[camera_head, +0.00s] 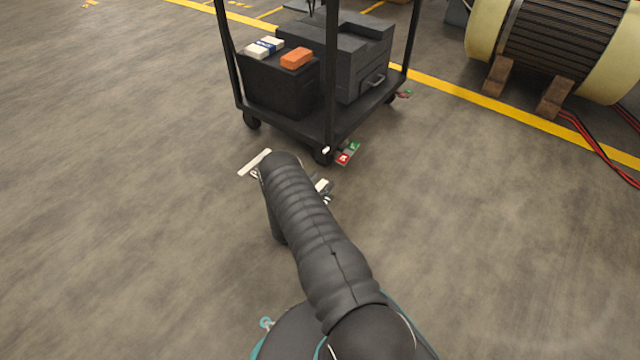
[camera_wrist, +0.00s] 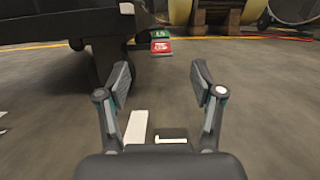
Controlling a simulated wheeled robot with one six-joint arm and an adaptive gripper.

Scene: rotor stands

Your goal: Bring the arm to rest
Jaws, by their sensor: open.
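My gripper (camera_wrist: 161,82) shows in the wrist view with its two fingers spread apart and nothing between them. Beyond the fingertips are grey floor, the dark underside of a cart and a small red and green tag. In the head view my arm, in a dark ribbed sleeve, reaches forward from the bottom of the picture toward the cart. The arm hides most of the gripper there. The arm's far end appears just short of the cart's near corner; whether it touches anything cannot be told.
A black cart (camera_head: 290,122) carries dark cases, an orange block (camera_head: 297,58) and a white-blue pack (camera_head: 264,48). A red-green tag (camera_head: 348,153) is at its near corner. A large rotor (camera_head: 560,45) rests on wooden blocks at upper right, with red cables nearby. Floor at left is clear.

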